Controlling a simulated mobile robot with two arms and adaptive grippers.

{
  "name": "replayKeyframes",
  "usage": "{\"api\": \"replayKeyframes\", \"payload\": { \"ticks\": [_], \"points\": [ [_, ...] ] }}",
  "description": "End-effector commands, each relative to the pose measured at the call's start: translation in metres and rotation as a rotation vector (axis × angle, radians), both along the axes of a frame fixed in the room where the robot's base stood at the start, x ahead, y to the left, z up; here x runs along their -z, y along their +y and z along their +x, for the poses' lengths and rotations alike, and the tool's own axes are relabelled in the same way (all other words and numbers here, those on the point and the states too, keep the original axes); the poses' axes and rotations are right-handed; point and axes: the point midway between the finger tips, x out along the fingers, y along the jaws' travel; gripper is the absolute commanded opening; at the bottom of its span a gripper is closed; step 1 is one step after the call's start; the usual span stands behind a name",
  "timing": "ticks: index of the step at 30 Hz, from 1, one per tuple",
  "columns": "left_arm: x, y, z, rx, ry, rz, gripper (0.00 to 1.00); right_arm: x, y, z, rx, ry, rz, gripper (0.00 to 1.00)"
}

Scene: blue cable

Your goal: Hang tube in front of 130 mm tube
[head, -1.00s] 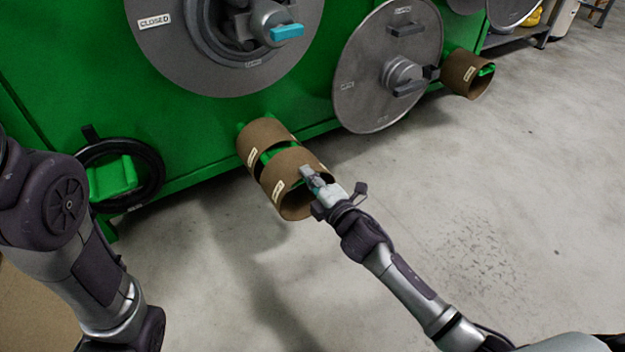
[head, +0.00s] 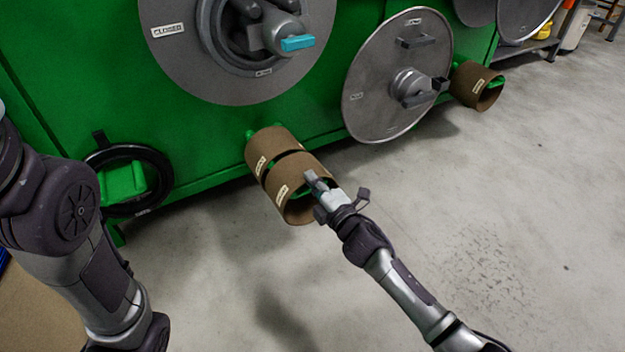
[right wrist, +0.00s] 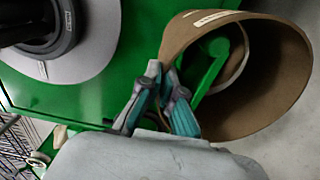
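Two brown cardboard tubes sit in line at the green machine in the head view. The rear tube (head: 268,146) is nearer the machine wall. The front tube (head: 289,176) is directly in front of it, with only a narrow gap between them. A green bar (right wrist: 207,72) runs inside the front tube in the right wrist view, so the tube is around it. My right gripper (head: 318,184) is shut on the front tube's near rim; its fingers (right wrist: 163,97) pinch the tube wall in the right wrist view. The tubes' labels are too small to read. My left gripper is out of view.
Another brown tube (head: 474,86) hangs at the machine's right end. A grey disc (head: 397,70) stands out just above and right of the tubes. A black cable coil (head: 163,180) hangs at left. The grey floor (head: 480,230) in front is clear.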

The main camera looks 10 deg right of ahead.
Motion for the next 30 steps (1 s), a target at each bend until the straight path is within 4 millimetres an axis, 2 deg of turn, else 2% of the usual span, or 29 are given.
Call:
{"api": "replayKeyframes", "payload": {
  "ticks": [30],
  "points": [
    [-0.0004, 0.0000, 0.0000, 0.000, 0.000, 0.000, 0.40, -0.0004, 0.0022, 0.0062, 0.000, -0.001, 0.000, 0.00]
  ]
}}
